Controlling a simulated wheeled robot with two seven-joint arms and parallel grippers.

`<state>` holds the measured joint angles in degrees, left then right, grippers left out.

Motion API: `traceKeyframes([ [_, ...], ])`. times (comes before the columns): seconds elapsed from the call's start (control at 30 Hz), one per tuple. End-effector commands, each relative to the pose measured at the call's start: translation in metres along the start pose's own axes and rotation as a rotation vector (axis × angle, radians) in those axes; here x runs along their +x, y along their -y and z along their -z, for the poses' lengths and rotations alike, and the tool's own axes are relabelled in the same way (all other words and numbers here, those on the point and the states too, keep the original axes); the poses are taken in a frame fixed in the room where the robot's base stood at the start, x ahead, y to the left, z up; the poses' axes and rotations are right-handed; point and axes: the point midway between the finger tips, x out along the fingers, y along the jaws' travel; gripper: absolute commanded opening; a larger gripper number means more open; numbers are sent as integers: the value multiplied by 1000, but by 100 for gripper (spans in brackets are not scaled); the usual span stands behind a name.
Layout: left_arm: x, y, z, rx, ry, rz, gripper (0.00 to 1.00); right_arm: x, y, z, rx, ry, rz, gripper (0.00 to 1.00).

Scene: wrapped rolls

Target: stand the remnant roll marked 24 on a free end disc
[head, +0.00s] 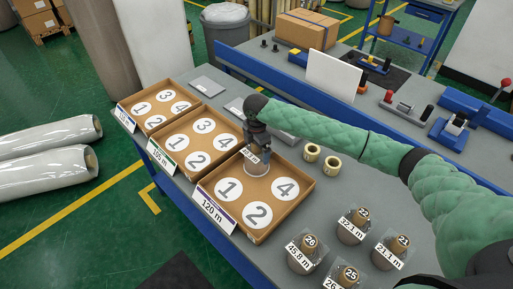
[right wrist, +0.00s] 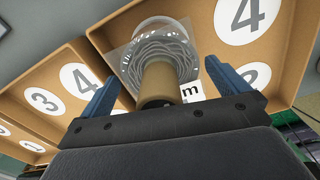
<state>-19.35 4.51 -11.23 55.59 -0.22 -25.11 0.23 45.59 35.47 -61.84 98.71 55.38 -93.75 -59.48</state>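A wrapped roll (head: 257,168) with a brown core is at the back left corner of the 120 m tray (head: 262,236), where it hides any disc under it. In the right wrist view the roll (right wrist: 160,55) appears upright, and part of its label shows an "m". Its number is hidden, so I cannot read a 24. My right gripper (head: 258,146) is over the roll; in the right wrist view its blue fingers (right wrist: 165,85) are spread either side of the core with gaps. Discs 1 (head: 229,189), 2 (head: 257,215) and 4 (head: 285,188) are bare. My left gripper is not in view.
Two more trays with bare numbered discs (head: 198,158) (head: 141,108) stand behind. Two empty cores (head: 311,152) (head: 332,164) stand right of the tray.

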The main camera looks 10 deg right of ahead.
Motion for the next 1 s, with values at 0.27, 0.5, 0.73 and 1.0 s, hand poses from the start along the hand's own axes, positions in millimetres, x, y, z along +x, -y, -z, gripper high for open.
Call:
traceKeyframes([
  [0.27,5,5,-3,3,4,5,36,-4,0,0,1,0,-1,100],
  [0.5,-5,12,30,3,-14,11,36,-38,-1,0,-1,1,-2,100],
  [0.73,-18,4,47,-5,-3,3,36,-66,0,0,0,0,-1,100],
  [1.0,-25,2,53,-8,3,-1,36,-78,0,0,0,0,0,100],
])
